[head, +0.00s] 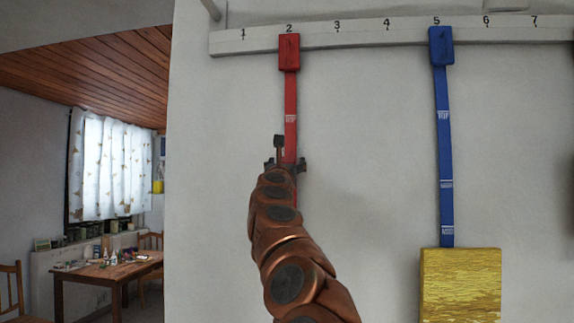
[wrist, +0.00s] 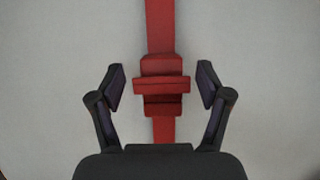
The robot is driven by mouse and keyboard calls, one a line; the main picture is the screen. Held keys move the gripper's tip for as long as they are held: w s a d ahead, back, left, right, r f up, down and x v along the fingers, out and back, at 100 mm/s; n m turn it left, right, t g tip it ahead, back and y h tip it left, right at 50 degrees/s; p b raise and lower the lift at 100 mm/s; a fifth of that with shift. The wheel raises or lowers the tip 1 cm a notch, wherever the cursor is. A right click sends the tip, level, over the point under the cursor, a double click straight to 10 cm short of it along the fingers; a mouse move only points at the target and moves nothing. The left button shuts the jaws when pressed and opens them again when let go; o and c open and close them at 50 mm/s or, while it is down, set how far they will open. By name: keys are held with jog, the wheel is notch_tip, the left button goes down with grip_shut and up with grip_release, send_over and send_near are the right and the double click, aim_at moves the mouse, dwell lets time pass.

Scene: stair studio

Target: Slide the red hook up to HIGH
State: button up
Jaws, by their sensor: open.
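The red strap (head: 291,95) hangs down the wall from a red block (head: 289,52) at number 2 on the rail. A white printed label (head: 290,119) marks it above my gripper. In the wrist view the red hook (wrist: 162,86) sits on the red strap (wrist: 161,28), in the middle of the picture. My gripper (wrist: 161,84) is open, with one finger on each side of the hook and a gap on both sides. In the head view my gripper (head: 286,165) is in front of the strap and the hook is hidden.
A white numbered rail (head: 338,36) runs along the top of the wall. A blue strap (head: 444,150) hangs at number 5, with a yellow panel (head: 461,285) below it. A wooden table (head: 108,270) stands far left. The wall between the straps is clear.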

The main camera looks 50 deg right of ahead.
jog(key=shift+s, duration=0.1)
jog(key=v, duration=1.2)
dwell(0.6)
jog(key=shift+a+r, duration=0.1)
dwell(0.4)
